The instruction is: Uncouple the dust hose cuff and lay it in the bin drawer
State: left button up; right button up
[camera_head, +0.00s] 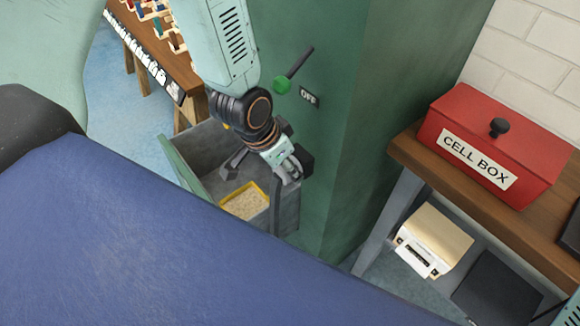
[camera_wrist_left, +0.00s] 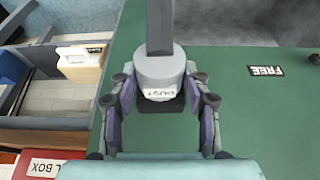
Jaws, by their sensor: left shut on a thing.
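My left gripper (camera_head: 290,166) is beside the green cabinet face (camera_head: 345,120), above the open drawer. In the left wrist view the left gripper (camera_wrist_left: 162,92) is shut around a light grey cuff (camera_wrist_left: 158,70) with a small upside-down label. A dark grey hose (camera_wrist_left: 160,25) runs from the cuff. A black block (camera_wrist_left: 172,105) shows close behind the cuff; I cannot tell whether they are joined. In the head view my gripper mostly hides the cuff, and the hose (camera_head: 277,208) hangs below. The grey drawer (camera_head: 195,145) holds a yellow-rimmed tray (camera_head: 262,188). My right gripper is out of view.
A red CELL BOX (camera_head: 480,120) sits on a wooden shelf at right, above a beige box (camera_head: 436,235). A blue surface (camera_head: 150,240) fills the foreground.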

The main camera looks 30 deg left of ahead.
pick_arm(q)
jog(key=shift+s+a+p, duration=0.25)
jog(key=shift+s+p, duration=0.2)
jog(key=shift+s, duration=0.15)
dwell(0.7)
jog(key=s+p, duration=0.1)
jog(key=s+a+p, duration=0.1)
jog(key=p, duration=0.1)
jog(key=shift+s+a, duration=0.1)
jog(key=shift+s, duration=0.3)
dwell(0.3)
